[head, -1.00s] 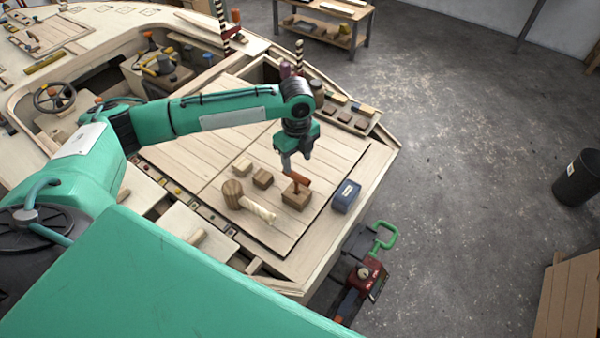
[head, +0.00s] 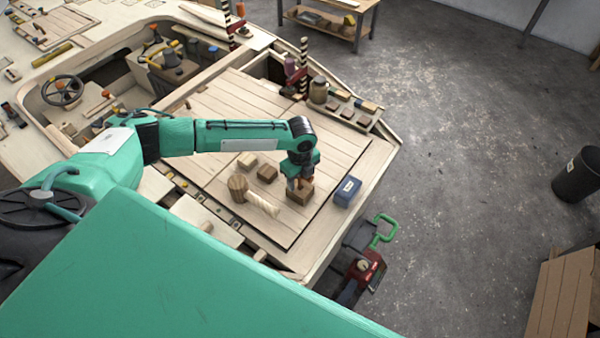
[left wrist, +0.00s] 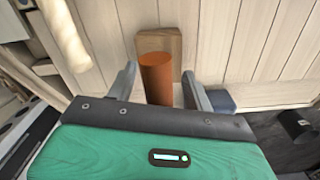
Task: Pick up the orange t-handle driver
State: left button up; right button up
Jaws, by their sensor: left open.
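The orange t-handle driver (left wrist: 156,78) shows in the left wrist view as an upright-looking orange cylinder in front of a brown wooden block (left wrist: 172,45). In the head view my gripper hides most of it, above the same block (head: 300,194). My left gripper (head: 297,184) points down over the block. In the left wrist view its open fingers (left wrist: 159,72) stand on either side of the orange handle, with a gap visible on both sides. The driver's lower part is hidden. My right gripper is not in view.
A wooden mallet (head: 239,189) and two small wooden blocks (head: 267,174) lie left of the driver's block on the planked deck (head: 285,236). A blue box (head: 347,191) stands close on its right. A row of small blocks and a jar (head: 319,90) lies behind.

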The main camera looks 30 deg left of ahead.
pick_arm(q)
jog(key=shift+c, duration=1.1)
grip_shut()
jog(key=shift+r, duration=0.2)
jog(key=shift+r, duration=0.25)
notch_tip(320, 180, up, 24)
jog(key=p, duration=0.1)
